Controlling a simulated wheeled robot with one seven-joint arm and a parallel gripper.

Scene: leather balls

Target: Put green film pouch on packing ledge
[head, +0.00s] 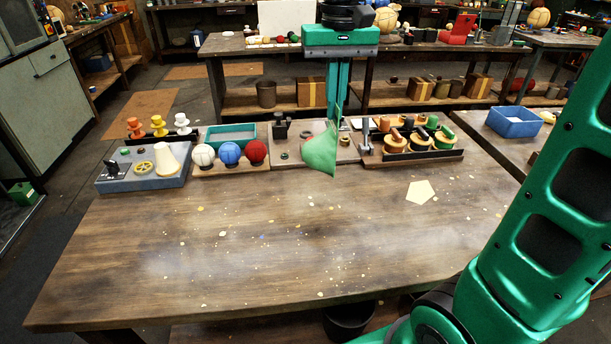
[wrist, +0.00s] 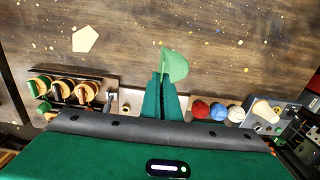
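The green film pouch (head: 320,152) is a thin, pointed green piece hanging tilted from my gripper (head: 336,115) in the head view. My gripper points down, and its fingers look shut on the pouch's upper edge. In the wrist view the pouch (wrist: 174,66) sticks out past the fingertips (wrist: 161,78). The pouch appears in front of the boards along the table's back edge; its exact height above the table is hard to tell. I cannot tell for certain which surface is the packing ledge.
The wooden table (head: 270,240) is mostly bare, with small flecks and a pale pentagon (head: 420,192). Along its back stand a grey control box (head: 145,166), white, blue and red balls (head: 230,153), a greyish board (head: 290,163) and a spool rack (head: 410,142). A blue bin (head: 514,122) is at right.

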